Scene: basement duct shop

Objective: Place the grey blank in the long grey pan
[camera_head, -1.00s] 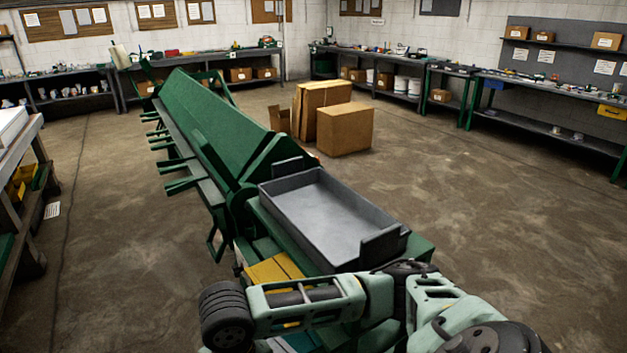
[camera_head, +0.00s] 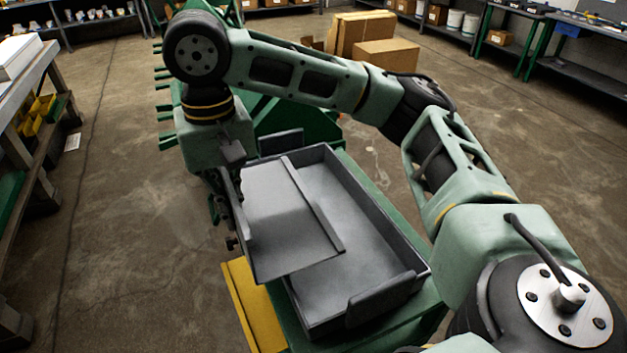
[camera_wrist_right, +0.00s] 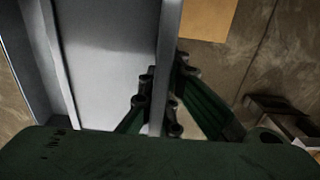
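The long grey pan (camera_head: 385,235) is an open, shallow tray with raised end plates, on the green machine. The grey blank (camera_head: 285,210), a flat sheet with upturned long edges, is over the pan's left part and overlaps its left wall. Whether it touches the pan I cannot tell. My right gripper (camera_head: 234,222) reaches down at the blank's left side, partly hidden by my wrist. In the right wrist view its fingers (camera_wrist_right: 160,100) are shut on the blank's upright edge (camera_wrist_right: 168,45), with the sheet to the left. My left gripper is out of view.
A yellow part (camera_head: 253,305) lies left of the pan's near end. Cardboard boxes (camera_head: 388,55) stand on the floor beyond. A workbench with yellow bins (camera_head: 38,112) is at the left.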

